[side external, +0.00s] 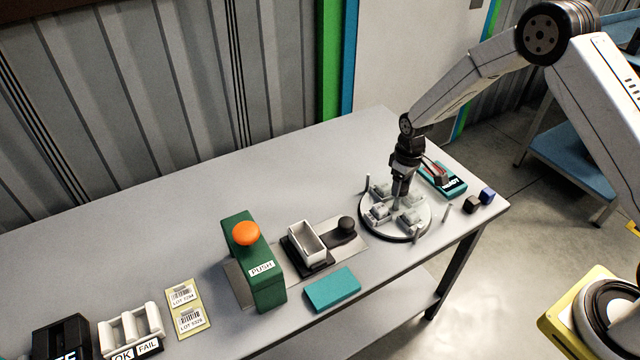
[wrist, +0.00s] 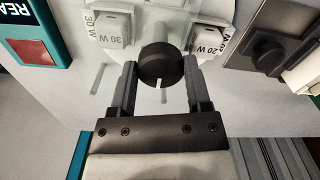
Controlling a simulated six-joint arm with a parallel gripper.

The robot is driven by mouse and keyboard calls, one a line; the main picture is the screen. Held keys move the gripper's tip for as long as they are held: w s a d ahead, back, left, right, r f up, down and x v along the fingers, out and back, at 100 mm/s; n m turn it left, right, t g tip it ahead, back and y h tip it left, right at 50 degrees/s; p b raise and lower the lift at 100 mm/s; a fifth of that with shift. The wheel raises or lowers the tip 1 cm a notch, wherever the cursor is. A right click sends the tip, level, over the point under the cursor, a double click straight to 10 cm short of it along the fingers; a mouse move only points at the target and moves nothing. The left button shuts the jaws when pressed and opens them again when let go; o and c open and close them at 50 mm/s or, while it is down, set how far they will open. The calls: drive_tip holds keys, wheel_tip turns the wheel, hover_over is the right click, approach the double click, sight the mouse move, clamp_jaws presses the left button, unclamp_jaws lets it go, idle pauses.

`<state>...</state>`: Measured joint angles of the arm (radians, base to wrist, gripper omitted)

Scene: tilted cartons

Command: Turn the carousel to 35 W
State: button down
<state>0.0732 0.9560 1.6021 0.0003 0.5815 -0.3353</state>
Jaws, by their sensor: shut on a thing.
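The carousel (side external: 393,231) is a round pale disc with a dark rim near the right end of the table, carrying several grey blocks. In the wrist view, its black central knob (wrist: 161,68) has a white mark pointing toward the bottom of the picture. A block labelled 30 W (wrist: 112,28) lies up-left of the knob, and one labelled 20 W (wrist: 208,40) up-right. No 35 W label is readable. My gripper (side external: 398,198) points down over the disc's middle; in the wrist view its fingers are shut on the knob from both sides. It hides part of the disc in the side view.
Leftward are a white bin (side external: 306,243), a teal block (side external: 332,289) and a green PUSH box (side external: 266,285).

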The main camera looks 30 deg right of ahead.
drive_tip(key=shift+m, duration=2.3)
drive_tip(key=shift+a+m, duration=0.15)
drive_tip(key=shift+m, duration=4.15)
drive_tip(key=shift+a+m, duration=0.1)
drive_tip(key=shift+m, duration=2.3)
unclamp_jaws()
drive_tip(key=shift+w, duration=0.1)
